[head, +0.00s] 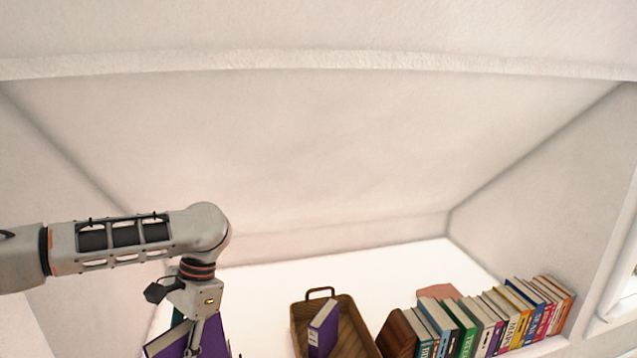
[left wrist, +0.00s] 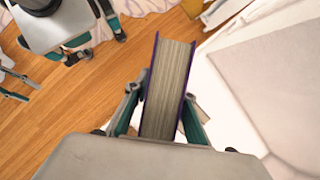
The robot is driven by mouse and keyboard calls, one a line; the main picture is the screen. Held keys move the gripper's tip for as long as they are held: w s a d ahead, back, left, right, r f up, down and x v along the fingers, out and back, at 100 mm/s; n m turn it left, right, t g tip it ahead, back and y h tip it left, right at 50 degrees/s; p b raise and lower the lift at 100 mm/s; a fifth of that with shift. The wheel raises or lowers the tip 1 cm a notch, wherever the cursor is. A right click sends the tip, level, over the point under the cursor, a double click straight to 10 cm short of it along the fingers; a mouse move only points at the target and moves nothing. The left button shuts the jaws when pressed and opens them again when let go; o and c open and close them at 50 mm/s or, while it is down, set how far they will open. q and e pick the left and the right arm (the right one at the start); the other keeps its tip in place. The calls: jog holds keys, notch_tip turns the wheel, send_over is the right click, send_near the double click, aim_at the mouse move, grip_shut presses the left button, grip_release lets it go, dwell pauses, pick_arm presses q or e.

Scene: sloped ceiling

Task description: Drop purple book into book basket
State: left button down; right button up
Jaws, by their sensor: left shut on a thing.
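A purple book (head: 214,338) hangs in my left gripper (head: 194,345) at the bottom left of the head view, partly cut off by the frame edge. In the left wrist view, the book's page edge and purple covers (left wrist: 165,90) stand between the two fingers of my left gripper (left wrist: 161,112), which is shut on it. The brown wooden book basket (head: 299,328), with a handle at its back, stands to the right of the gripper. Another purple book (head: 323,330) stands tilted inside it. The held book is outside the basket, to its left.
A row of colourful books (head: 495,322) stands right of the basket, with a brown wooden bookend (head: 398,335) at its near end. A white surface (head: 255,290) behind the basket is clear. The sloped ceiling (head: 300,140) comes down low over the back.

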pick_arm(q)
jog(key=s+d+r+n+h+p, duration=0.1)
jog(key=s+r+n+h, duration=0.1)
jog(key=s+n, duration=0.4)
jog(key=shift+r+n+g+h+p, duration=0.4)
jog(key=shift+r+n, duration=0.15)
jog(key=shift+n, duration=0.15)
jog(key=shift+w+d, duration=0.1)
